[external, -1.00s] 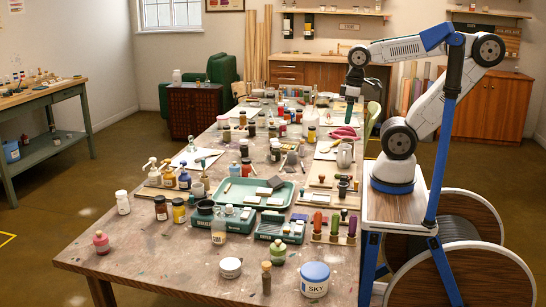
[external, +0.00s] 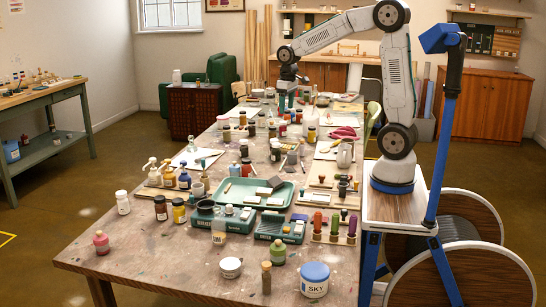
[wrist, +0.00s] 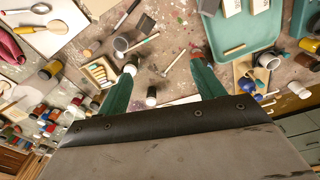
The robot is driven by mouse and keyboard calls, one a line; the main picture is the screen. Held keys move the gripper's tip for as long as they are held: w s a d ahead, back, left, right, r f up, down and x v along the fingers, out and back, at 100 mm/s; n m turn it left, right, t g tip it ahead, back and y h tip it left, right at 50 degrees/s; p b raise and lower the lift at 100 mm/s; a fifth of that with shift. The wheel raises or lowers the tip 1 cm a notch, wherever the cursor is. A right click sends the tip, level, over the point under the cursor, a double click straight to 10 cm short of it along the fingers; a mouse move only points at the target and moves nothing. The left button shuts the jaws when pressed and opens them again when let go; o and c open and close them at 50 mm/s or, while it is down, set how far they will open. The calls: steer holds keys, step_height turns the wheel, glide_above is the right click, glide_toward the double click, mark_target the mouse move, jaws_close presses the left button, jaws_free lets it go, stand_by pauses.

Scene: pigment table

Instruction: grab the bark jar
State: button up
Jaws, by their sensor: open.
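No label reading bark is legible, so I cannot tell which jar is the bark jar. A brown jar with a dark lid (external: 160,208) stands at the near left of the table, and another brown jar (external: 276,151) stands near its middle. My gripper (external: 287,102) is above the far part of the table, pointing down. In the wrist view its two green fingers (wrist: 162,82) are spread apart with nothing held. A small dark jar with a white lid (wrist: 151,97) shows between them, below on the table.
The table (external: 135,260) is crowded with jars and bottles, densest at the far half. A teal tray (external: 283,202), teal cases (external: 281,229) and a SKY jar (external: 314,280) are nearer. Pump bottles (external: 184,180) stand on the left. Bare tabletop shows at the near left.

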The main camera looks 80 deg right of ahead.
steer(key=m, duration=0.1)
glide_toward(274, 140)
steer(key=s+a+r, duration=0.1)
steer(key=a+r, duration=0.1)
steer(key=a, duration=0.4)
steer(key=shift+m+g, duration=0.3)
steer(key=shift+m, duration=0.2)
steer(key=d+f, duration=0.2)
steer(key=w+d+f, duration=0.1)
steer(key=d+f, duration=0.4)
steer(key=shift+w, duration=0.35)
step_height(274, 140, down, 3)
steer(key=shift+r, duration=0.2)
step_height(274, 140, down, 6)
steer(key=shift+a+r, duration=0.1)
steer(key=shift+r, duration=0.1)
steer(key=c, duration=1.1)
steer(key=shift+c, duration=0.5)
steer(key=shift+r, duration=0.2)
